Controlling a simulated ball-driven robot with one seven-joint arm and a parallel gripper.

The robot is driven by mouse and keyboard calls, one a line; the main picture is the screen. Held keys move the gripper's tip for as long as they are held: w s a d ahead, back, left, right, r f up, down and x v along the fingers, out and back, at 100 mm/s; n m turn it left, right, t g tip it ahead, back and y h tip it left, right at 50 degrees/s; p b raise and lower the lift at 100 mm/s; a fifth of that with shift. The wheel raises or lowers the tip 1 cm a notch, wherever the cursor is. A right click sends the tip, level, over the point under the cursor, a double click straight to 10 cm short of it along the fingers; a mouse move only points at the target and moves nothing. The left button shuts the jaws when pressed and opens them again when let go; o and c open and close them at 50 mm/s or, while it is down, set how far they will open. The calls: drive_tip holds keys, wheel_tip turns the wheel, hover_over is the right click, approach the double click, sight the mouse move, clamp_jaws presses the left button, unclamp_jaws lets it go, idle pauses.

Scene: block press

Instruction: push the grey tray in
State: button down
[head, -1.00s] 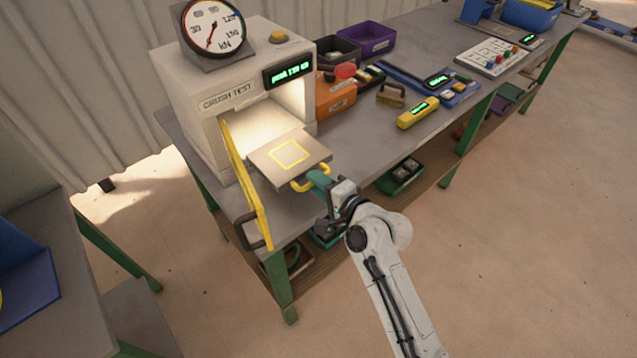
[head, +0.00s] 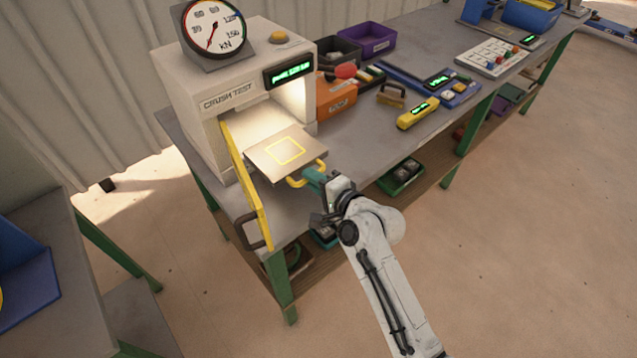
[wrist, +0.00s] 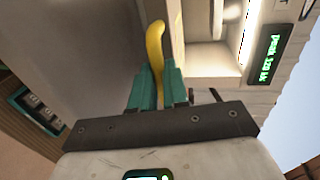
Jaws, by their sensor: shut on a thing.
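The grey tray (head: 268,160) is a flat plate with a yellow square outline on top. It sticks part way out of the lit opening of the white crush-test press (head: 196,98). A yellow handle (head: 296,182) is on its front edge. My gripper (head: 309,176) is at the tray's front, its teal fingers shut on the yellow handle. In the wrist view the handle (wrist: 155,45) runs between the teal fingers of my gripper (wrist: 156,82). The inner end of the tray is hidden inside the press.
The press's yellow door (head: 246,185) stands open left of the tray. An orange box (head: 337,95) and a yellow device (head: 417,113) with a green display sit to the right on the bench. A dial gauge (head: 213,27) stands on the press.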

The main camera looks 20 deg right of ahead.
sight(278, 145)
drive_tip(key=b+x, duration=0.1)
drive_tip(key=x, duration=0.3)
drive_tip(key=r+b+x, duration=0.1)
drive_tip(key=x, duration=0.3)
drive_tip(key=r+b+x, duration=0.1)
drive_tip(key=x, duration=0.3)
drive_tip(key=shift+w+a+r, duration=0.1)
drive_tip(key=shift+w+a, duration=0.1)
drive_tip(key=shift+w, duration=0.25)
drive_tip(key=shift+w+a+r+b, duration=0.1)
drive_tip(key=shift+w+a+b, duration=0.15)
drive_tip(key=shift+w+b, duration=0.4)
drive_tip(key=shift+w, duration=0.15)
drive_tip(key=c, duration=1.1)
unclamp_jaws()
drive_tip(key=shift+c, duration=0.2)
drive_tip(key=v, duration=1)
drive_tip(key=shift+s+d+r, duration=0.1)
drive_tip(key=shift+s+d, duration=0.05)
drive_tip(key=shift+s, duration=0.25)
